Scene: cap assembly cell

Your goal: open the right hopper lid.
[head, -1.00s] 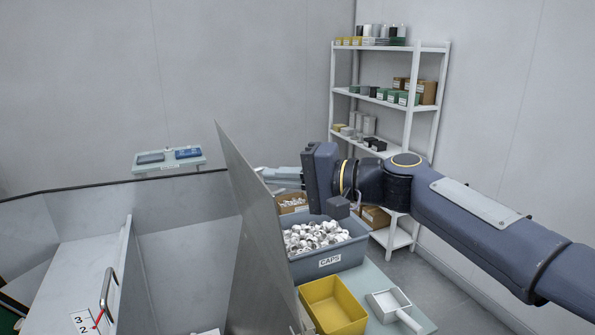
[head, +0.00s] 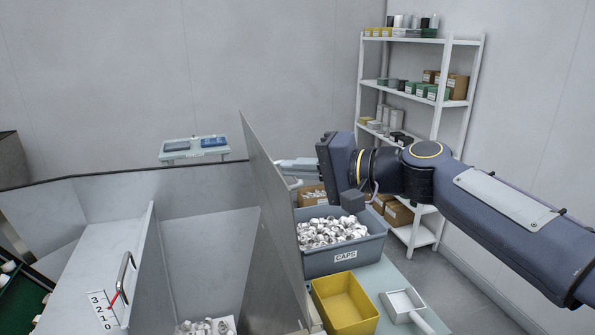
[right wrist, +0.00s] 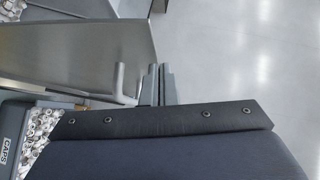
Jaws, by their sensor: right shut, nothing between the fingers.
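The right hopper lid (head: 268,205) is a grey metal plate, raised and standing steeply tilted above the right hopper. My right gripper (head: 292,164) is on the lid's outer, right side, with its pale fingers shut and nothing between them. In the right wrist view the lid (right wrist: 75,45) spans the upper left, with its bar handle (right wrist: 118,82) sticking out from it. The shut fingers (right wrist: 159,82) lie just right of the handle; I cannot tell whether they touch the lid. My left gripper is not in view.
White caps (head: 207,327) lie inside the hopper. A pale panel (head: 95,265) with a handle is at left. A shelf rack (head: 462,104) stands behind.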

